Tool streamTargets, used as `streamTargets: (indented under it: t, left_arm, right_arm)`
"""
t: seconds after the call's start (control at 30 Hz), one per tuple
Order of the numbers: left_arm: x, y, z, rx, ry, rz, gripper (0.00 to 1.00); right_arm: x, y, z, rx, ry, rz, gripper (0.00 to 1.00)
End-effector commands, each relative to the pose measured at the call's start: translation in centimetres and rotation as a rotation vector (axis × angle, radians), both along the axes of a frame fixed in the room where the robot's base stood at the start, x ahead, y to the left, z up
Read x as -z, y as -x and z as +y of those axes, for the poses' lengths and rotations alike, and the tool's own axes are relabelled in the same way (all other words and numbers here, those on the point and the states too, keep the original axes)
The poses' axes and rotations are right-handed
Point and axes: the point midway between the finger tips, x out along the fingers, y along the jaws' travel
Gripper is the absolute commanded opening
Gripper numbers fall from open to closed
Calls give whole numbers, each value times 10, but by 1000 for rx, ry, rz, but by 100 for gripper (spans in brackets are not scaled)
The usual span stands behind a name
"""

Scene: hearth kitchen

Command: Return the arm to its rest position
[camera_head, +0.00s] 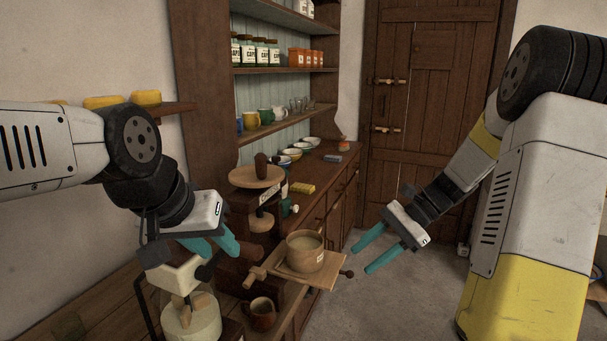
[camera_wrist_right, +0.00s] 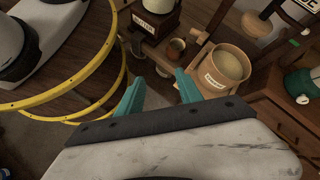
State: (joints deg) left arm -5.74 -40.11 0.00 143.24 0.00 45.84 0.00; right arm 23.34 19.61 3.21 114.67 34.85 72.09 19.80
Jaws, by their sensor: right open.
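My right gripper (camera_head: 362,260) is open and held in the air right of the counter, its teal fingers apart and pointing to the lower left. In the right wrist view the gripper (camera_wrist_right: 160,78) has nothing between its fingers. A labelled wooden pot (camera_head: 305,262) with pale contents is left of it, apart from the fingers; it also shows in the wrist view (camera_wrist_right: 212,80).
The pot stands on a wooden board (camera_head: 327,272) jutting past the counter edge. A brown mug (camera_head: 262,313) and a cream jar (camera_head: 190,322) stand nearby. A shelf unit (camera_head: 205,95) is behind. Clear floor (camera_head: 375,300) lies between counter and my right arm, before the wooden door (camera_head: 430,110).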

Motion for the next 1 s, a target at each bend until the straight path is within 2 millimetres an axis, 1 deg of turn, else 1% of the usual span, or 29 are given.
streamTargets:
  t: [0.03,0.1,0.3,0.5,0.7,0.8,1.0]
  left_arm:
    - [0,0,0,0,0,0,36]
    - [0,0,0,0,0,0,36]
    - [0,0,0,0,0,0,36]
    - [0,0,0,0,0,0,36]
    - [0,0,0,0,0,0,36]
    - [0,0,0,0,0,0,36]
    - [0,0,0,0,0,0,36]
  right_arm:
    - [-13,9,5,-48,53,-62,43]
    - [-25,22,9,-110,122,-140,43]
    - [-56,57,15,-285,310,-374,43]
    - [-83,89,15,-451,484,-623,43]
    - [-105,117,12,-604,644,-877,43]
    - [-113,128,10,-663,708,-982,43]
    - [-121,139,8,-727,783,-1107,43]
